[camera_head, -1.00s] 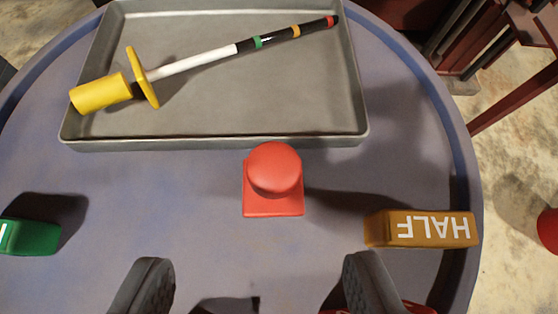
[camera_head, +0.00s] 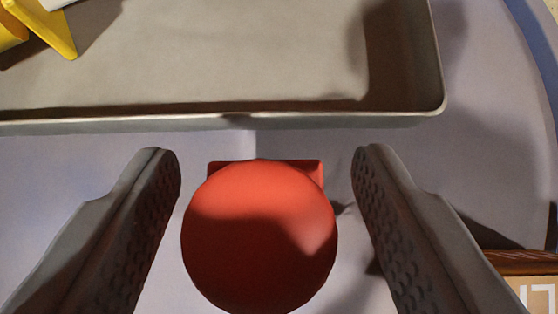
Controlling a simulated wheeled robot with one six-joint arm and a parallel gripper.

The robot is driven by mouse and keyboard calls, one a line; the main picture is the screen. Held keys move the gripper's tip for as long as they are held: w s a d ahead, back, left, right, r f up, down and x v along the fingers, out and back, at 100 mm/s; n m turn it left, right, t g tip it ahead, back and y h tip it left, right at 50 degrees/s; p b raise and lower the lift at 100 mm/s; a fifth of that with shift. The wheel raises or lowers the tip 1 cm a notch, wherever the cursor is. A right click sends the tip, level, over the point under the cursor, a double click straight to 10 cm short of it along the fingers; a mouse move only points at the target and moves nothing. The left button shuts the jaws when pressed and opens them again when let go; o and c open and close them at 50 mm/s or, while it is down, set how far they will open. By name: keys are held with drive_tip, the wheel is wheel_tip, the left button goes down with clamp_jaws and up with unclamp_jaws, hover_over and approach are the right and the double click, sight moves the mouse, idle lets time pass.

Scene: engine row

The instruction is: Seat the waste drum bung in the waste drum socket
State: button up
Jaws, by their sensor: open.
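A red piece (camera_head: 258,235) with a round domed top over a square base stands on the blue-grey round top. It may be the waste drum bung; no label shows on it. My gripper (camera_head: 265,165) is open, with one finger to the left and one to the right of the red dome. A gap shows between each finger and the dome, and nothing is held. The dome hides most of the square base; only its far edge shows. I cannot make out the waste drum socket in this view.
A shallow grey metal tray (camera_head: 255,121) lies just beyond the red piece. Part of a yellow flanged tool (camera_head: 45,28) is in it at the upper left.

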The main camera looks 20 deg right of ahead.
drive_tip(key=shift+x, duration=0.85)
drive_tip(key=c, duration=1.1)
drive_tip(key=shift+r, duration=0.2)
